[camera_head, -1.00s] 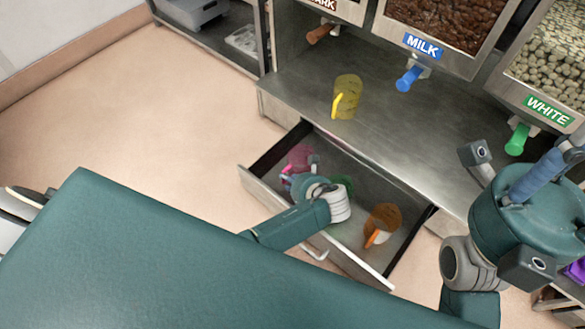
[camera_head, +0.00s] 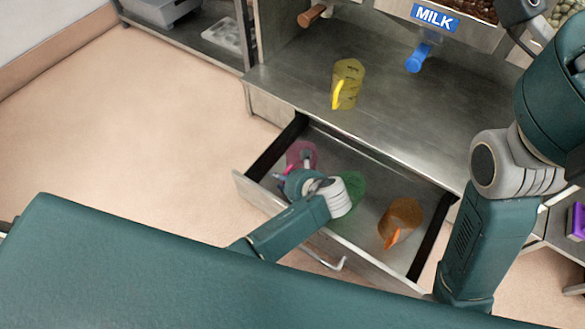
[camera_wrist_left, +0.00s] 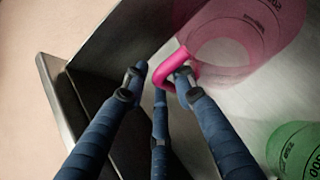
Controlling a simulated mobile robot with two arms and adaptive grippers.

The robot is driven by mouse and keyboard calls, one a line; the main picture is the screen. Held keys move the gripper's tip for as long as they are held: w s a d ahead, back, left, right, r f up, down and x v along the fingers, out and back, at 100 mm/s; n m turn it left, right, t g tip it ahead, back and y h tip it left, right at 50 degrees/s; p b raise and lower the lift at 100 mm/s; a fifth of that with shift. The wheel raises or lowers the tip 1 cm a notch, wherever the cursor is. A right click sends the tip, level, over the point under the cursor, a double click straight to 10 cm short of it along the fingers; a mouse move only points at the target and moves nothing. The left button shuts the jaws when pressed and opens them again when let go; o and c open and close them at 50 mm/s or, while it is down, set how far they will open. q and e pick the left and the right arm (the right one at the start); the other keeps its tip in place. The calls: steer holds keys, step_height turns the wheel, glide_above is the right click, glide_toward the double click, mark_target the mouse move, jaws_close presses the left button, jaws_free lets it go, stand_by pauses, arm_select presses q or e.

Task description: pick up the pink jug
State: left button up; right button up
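The pink jug (camera_head: 301,153) stands in the open drawer, near its left end. My left gripper (camera_head: 291,170) reaches down into the drawer at the jug and hides part of it. In the left wrist view the pink jug (camera_wrist_left: 240,35) is at the upper right, with its handle (camera_wrist_left: 163,72) pointing left. The blue fingers of my left gripper (camera_wrist_left: 160,80) are spread around the handle's end, apart from each other. I cannot tell whether any finger touches it. My right arm is at the right of the head view; its fingers are out of the picture.
A green jug (camera_head: 350,190) and an orange jug (camera_head: 402,217) stand in the same drawer (camera_head: 345,262). A yellow jug (camera_head: 347,84) stands on the steel counter (camera_head: 400,125) above. The blue dispenser tap (camera_head: 418,57) hangs over the counter. The floor at left is clear.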

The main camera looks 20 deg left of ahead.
arm_select(q)
jaws_close()
steer(key=shift+r, duration=0.1)
